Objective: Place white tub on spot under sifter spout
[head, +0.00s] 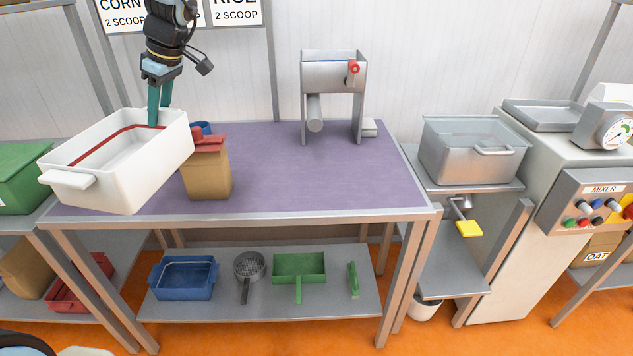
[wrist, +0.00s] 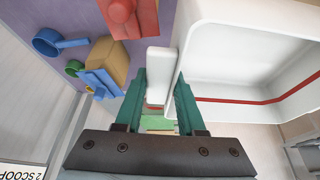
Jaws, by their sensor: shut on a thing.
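The white tub (head: 118,185) is a large open box with a red line inside and a handle on its near end. In the head view it is at the left end of the purple-topped table, apparently held above it and slightly tilted. My gripper (head: 158,108) is shut on the tub's far handle, which shows between the teal fingers in the wrist view (wrist: 155,75). The tub looks empty. The grey sifter (head: 334,75) stands at the back right of the table, with its spout (head: 314,115) between its legs. No marked spot is visible under the spout.
The purple table top (head: 285,180) is clear from there to the sifter. A metal bin (head: 472,155) stands to the right.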

